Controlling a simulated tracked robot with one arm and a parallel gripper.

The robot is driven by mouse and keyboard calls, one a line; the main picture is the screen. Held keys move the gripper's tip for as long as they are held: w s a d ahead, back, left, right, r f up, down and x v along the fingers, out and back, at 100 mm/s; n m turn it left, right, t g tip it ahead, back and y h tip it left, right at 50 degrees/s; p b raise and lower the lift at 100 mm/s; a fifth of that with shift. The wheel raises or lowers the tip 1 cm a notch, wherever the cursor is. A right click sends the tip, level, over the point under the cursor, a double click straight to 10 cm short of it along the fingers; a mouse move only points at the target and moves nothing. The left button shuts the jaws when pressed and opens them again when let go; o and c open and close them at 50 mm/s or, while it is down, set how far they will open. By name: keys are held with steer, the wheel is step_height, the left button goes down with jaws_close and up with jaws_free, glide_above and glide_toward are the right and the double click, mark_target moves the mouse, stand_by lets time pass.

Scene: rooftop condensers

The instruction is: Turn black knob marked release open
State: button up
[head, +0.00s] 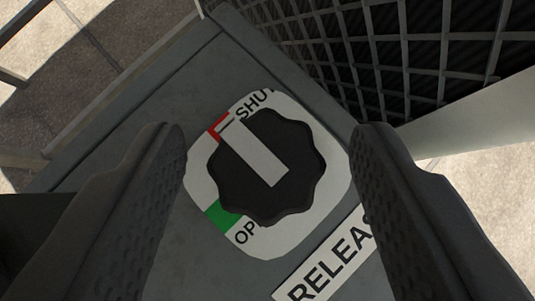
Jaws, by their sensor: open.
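The black knob (268,168) has a scalloped edge and a light pointer bar across its top. It sits on a white dial plate (333,200) on a grey panel. The bar's upper-left end points to the red mark (219,127) by the letters "SHU". A green mark (221,215) by the letters "OP" lies at the lower left. A label (332,262) reading "RELEA" is partly hidden by the right finger. My gripper (268,155) is open, with one finger on each side of the knob. Both fingers look apart from it.
The grey panel (150,110) surrounds the dial. A metal grille (345,60) over a dark area rises at the upper right, close behind the panel's edge. Pale ground (115,25) shows at the upper left and at the right.

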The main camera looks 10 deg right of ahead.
steer(key=shift+c, duration=0.3)
steer(key=c, duration=0.9)
steer(key=shift+r+n+y+p, duration=0.25)
steer(key=shift+n+y+p, duration=0.05)
steer(key=shift+p, duration=0.65)
steer(key=p, duration=0.2)
steer(key=n+y+p, duration=0.1)
steer(key=p, duration=0.1)
steer(key=shift+w+d+r+n, duration=0.1)
steer(key=shift+w+n, duration=0.05)
steer(key=shift+n, duration=0.15)
steer(key=shift+n+y+p, duration=0.4)
steer(key=shift+p, duration=0.7)
steer(key=shift+f, duration=0.3)
steer(key=o, duration=1)
steer(key=shift+c, duration=0.2)
